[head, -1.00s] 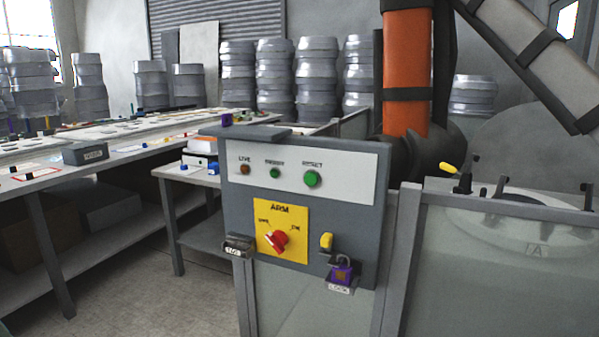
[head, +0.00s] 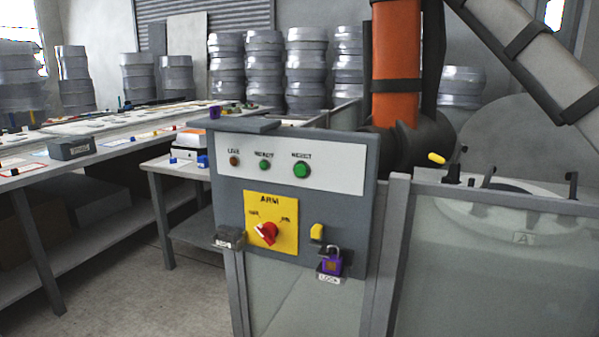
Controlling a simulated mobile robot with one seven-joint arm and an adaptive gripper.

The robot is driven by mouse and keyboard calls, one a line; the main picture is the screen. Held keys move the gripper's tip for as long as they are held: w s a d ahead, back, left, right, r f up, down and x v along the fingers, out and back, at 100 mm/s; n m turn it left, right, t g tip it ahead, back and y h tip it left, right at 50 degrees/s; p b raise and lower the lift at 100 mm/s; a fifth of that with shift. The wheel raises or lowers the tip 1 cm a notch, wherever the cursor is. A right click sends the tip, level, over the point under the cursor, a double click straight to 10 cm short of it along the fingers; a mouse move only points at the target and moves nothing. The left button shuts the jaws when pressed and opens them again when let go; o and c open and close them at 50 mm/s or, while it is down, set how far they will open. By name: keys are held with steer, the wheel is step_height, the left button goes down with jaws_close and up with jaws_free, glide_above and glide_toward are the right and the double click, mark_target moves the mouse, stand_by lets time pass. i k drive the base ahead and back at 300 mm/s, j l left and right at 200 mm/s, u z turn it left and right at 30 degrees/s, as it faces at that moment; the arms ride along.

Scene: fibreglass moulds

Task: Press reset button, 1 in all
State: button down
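The reset button (head: 302,171) is a round green button at the right of the white label strip on a grey control panel (head: 230,191). The lettering above it is blurred but looks like RESET. To its left are a smaller green button or lamp (head: 265,166) and a brownish-red one (head: 234,161). Below is a yellow plate (head: 286,243) marked ARM with a red rotary knob (head: 267,233). My gripper is not in view, and nothing covers the reset button.
A purple padlock (head: 331,262) and a yellow part (head: 317,232) are on the panel's lower right. A clear-panelled fence (head: 480,255) extends right. Workbenches (head: 75,165) stand left, with stacked grey moulds (head: 306,65) behind. Floor (head: 135,290) shows at lower left.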

mark_target(301, 170)
steer(key=i+j+z, duration=0.1)
steer(key=z, duration=0.25)
steer(key=i+j+z, duration=0.1)
steer(key=z, duration=0.25)
steer(key=j+z, duration=0.35)
steer(key=i+l, duration=0.05)
